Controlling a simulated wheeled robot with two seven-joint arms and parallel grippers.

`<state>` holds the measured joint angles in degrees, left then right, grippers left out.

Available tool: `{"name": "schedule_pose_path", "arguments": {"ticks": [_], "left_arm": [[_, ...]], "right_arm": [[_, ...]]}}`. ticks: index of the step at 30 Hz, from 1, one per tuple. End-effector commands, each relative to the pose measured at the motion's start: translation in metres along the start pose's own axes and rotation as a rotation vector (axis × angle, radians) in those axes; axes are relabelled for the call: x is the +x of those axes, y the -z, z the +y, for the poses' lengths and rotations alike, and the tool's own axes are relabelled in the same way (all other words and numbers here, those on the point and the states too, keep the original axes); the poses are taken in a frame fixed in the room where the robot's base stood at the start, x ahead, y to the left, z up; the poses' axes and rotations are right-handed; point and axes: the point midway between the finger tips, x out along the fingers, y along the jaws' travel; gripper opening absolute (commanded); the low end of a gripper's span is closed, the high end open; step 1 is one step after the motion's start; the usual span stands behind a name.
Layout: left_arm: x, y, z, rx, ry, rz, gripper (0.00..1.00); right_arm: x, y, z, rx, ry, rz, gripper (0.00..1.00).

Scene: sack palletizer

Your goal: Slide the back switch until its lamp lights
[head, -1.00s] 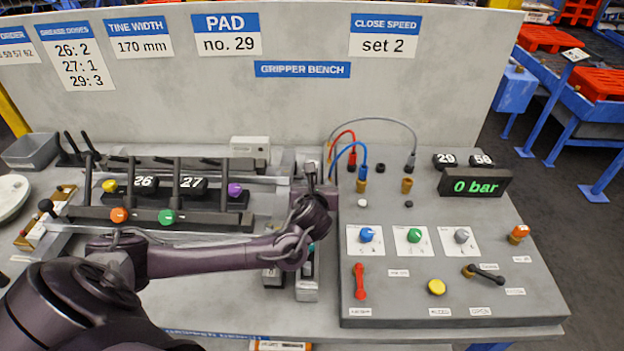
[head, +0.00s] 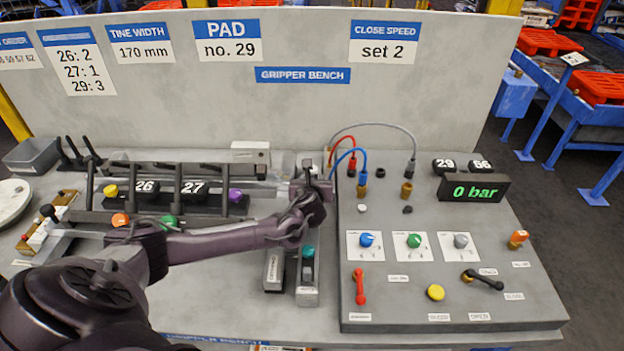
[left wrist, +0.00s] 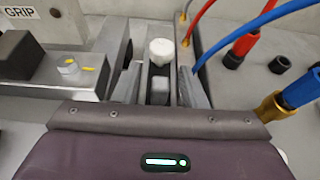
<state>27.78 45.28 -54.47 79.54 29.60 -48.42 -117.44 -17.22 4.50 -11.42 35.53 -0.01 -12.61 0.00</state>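In the left wrist view, a small grey block (left wrist: 159,90) stands in a narrow dark slot, with a white, unlit-looking round cap (left wrist: 161,52) just behind it. They look like the back switch and its lamp. My left gripper (left wrist: 158,86) is open, its two grey fingers on either side of the block with a small gap showing at each side. In the head view, my left gripper (head: 307,178) is at the back of the bench, left of the sloped panel, and hides most of this switch. My right gripper is in neither view.
A similar front switch with a teal cap (head: 308,251) lies nearer me. The sloped panel (head: 400,300) with hoses, knobs and a "0 bar" display (head: 475,187) is close on the right. A rack with black levers (head: 190,187) stands left. A grey wall closes the back.

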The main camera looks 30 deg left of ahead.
Motion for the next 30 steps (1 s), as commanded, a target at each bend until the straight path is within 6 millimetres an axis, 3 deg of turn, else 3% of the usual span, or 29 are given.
{"name": "schedule_pose_path", "arguments": {"ticks": [5, 15, 30], "left_arm": [[0.0, 0.0, 0.0, 0.0, 0.001, 0.0, 0.38], [0.0, 0.0, 0.0, 0.0, 0.001, 0.0, 0.0], [0.009, -0.004, -0.001, 0.0, 0.002, -0.001, 0.0]], "right_arm": [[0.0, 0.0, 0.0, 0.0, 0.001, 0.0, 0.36], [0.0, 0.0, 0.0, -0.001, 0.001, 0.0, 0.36], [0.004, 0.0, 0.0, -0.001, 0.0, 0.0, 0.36]]}}
